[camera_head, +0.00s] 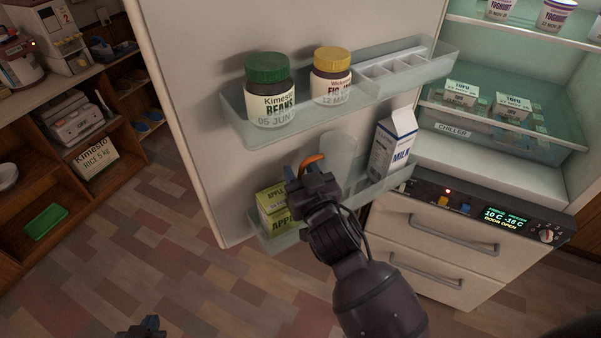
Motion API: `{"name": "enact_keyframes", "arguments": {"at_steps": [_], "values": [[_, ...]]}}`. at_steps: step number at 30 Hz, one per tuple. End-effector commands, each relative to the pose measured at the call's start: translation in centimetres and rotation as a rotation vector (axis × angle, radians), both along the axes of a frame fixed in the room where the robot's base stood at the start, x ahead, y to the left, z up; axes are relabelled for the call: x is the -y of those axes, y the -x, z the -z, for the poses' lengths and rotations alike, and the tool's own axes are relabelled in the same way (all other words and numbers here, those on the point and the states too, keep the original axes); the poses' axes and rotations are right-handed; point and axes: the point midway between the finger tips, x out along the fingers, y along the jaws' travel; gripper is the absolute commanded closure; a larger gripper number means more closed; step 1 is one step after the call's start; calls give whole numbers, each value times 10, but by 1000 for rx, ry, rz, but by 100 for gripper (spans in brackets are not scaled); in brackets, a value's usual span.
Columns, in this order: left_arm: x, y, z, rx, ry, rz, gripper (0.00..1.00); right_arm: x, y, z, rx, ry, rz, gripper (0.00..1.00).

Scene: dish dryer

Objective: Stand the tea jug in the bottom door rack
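The tea jug (339,150) looks like a clear, pale vessel with a curved orange part (312,161), likely its handle. It appears roughly upright at the bottom door rack (378,188), between a green apple carton and a milk carton. Its base is hidden behind my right arm, so I cannot tell whether it rests on the rack floor. My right gripper (308,180) is right at the orange part; its fingers are too dark and overlapped to show whether they are closed on it. My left gripper (146,328) barely shows at the bottom edge, away from the rack.
The apple carton (276,209) and milk carton (392,146) flank the jug in the rack. The upper door rack (300,128) holds a beans jar (268,92) and a fig jar (331,77) above. The fridge drawers (440,245) stand at right; open floor lies left.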

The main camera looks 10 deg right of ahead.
Motion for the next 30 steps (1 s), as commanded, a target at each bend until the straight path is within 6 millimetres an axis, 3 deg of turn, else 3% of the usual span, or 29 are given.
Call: {"name": "enact_keyframes", "arguments": {"at_steps": [18,24,30], "values": [[0,-1,8,-1,0,1,100,22,97,-2,3,-1,-2,62],[0,-1,9,0,0,1,100,26,113,-3,3,-1,-1,62],[0,-1,9,1,0,1,100,26,117,-4,4,-1,-1,62]]}}
